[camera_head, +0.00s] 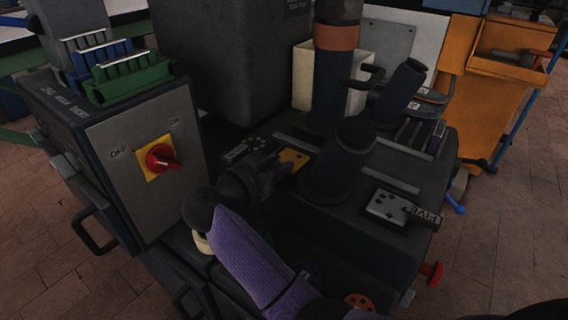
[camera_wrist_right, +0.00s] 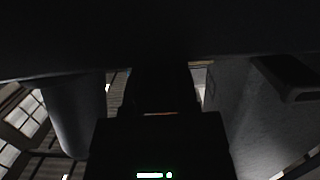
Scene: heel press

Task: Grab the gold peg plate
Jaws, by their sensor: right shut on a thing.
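The gold peg plate (camera_head: 295,156) shows as a small gold-yellow piece with dark marks on the dark top of the press, left of the press column. My right gripper (camera_head: 277,168), at the end of the purple-sleeved arm, is shut on its near edge. The gripper hides part of the plate. In the right wrist view, which is very dark, a thin gold-orange strip (camera_wrist_right: 160,114) shows between dark shapes. I cannot tell whether the plate is raised off the surface. My left gripper is not in view.
The press column (camera_head: 331,85) and a dark cylinder (camera_head: 338,168) stand close right of the gripper. A control box with a red switch (camera_head: 162,158) stands at left, and an orange cart (camera_head: 480,80) at back right.

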